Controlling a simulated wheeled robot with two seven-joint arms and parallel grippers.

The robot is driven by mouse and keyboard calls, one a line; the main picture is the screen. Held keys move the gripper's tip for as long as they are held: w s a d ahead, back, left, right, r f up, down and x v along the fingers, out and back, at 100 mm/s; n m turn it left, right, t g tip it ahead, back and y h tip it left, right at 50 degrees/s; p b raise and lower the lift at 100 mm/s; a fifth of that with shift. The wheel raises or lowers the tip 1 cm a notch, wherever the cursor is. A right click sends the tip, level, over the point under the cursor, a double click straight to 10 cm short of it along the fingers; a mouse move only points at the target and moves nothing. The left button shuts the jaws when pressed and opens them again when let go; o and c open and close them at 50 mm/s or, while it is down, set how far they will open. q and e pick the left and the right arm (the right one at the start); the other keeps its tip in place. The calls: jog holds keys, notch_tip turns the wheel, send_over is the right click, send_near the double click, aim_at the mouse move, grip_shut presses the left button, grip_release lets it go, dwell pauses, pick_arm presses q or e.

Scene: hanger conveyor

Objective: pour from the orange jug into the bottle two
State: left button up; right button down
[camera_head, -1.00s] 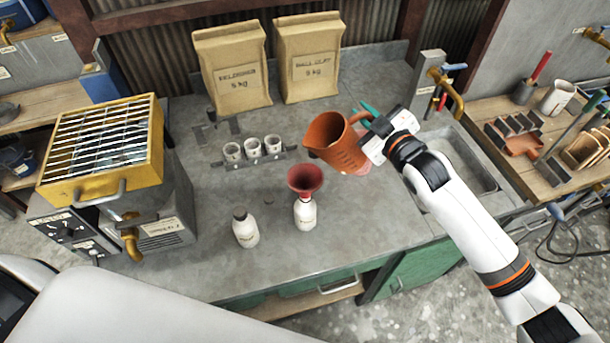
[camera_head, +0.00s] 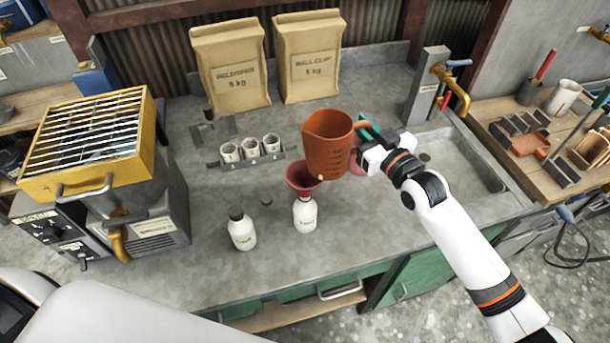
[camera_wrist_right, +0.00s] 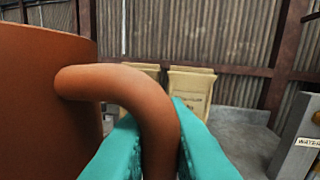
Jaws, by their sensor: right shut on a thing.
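The orange jug (camera_head: 327,146) is in the middle of the head view, close to upright, its spout to the left. My right gripper (camera_head: 367,130) is shut on its handle; the right wrist view shows the handle (camera_wrist_right: 150,105) between teal fingers (camera_wrist_right: 160,150). The jug is just behind and right of a red funnel (camera_head: 303,178), overlapping its rim in the picture. The funnel sits in the neck of a white bottle (camera_head: 305,216). Another white bottle (camera_head: 242,232) with a dark cap stands left of it. Bottle labels are too small to read. My left gripper is out of view.
Three small cups (camera_head: 251,150) stand in a rack behind the bottles. Two paper sacks (camera_head: 230,72) (camera_head: 308,62) stand at the back. A yellow-topped heater (camera_head: 90,135) is at left, a sink with a tap (camera_head: 452,88) at right. The bench front (camera_head: 200,275) is clear.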

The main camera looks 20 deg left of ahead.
jog(key=shift+r, duration=0.1)
notch_tip(320, 180, up, 3)
jog(key=p, duration=0.2)
jog(key=shift+p, duration=0.35)
dwell(0.3)
